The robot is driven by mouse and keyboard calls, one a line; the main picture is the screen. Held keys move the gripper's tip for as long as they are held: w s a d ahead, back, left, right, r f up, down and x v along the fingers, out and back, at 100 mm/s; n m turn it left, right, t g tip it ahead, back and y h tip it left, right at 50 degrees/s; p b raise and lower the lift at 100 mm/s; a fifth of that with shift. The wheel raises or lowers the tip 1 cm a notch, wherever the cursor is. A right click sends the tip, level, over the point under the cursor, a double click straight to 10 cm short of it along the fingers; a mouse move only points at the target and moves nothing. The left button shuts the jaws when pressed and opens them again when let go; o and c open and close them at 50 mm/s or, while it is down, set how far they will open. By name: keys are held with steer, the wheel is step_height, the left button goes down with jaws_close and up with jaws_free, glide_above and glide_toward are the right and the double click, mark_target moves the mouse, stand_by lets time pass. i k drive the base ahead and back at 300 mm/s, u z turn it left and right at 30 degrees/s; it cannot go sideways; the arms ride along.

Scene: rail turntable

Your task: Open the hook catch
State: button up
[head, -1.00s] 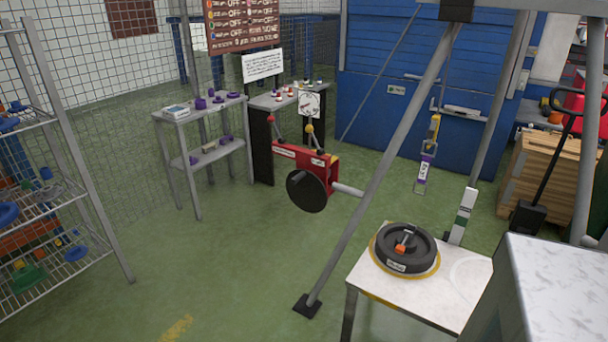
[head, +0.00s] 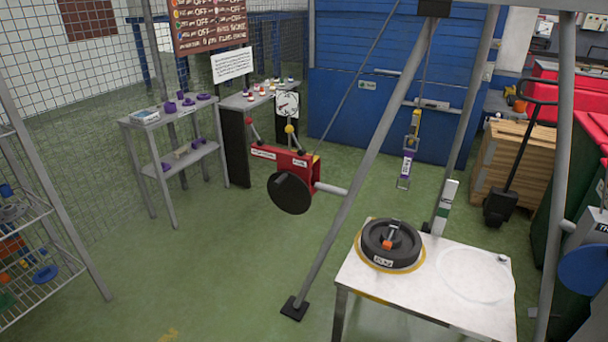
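A hook assembly (head: 409,150) hangs from a thin line inside the grey frame, in front of the blue shutter. It has a yellow upper part (head: 414,124), a purple-and-white labelled body (head: 407,166) and a thin grey loop-like end (head: 403,184). The end hangs free above the floor, with nothing visible in it. The catch is too small for me to tell whether it is open or shut. My gripper is not in view.
A white table (head: 420,287) at front right bears a black weight disc (head: 391,245) with an orange part. A pallet truck (head: 505,190) stands right. Green floor is clear at centre left.

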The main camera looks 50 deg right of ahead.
mark_target(412, 128)
steer(key=u, duration=0.85)
steer(key=k, duration=0.1)
steer(key=z, duration=2.4)
steer(key=k, duration=0.9)
steer(key=u, duration=0.15)
steer(key=i, duration=0.8)
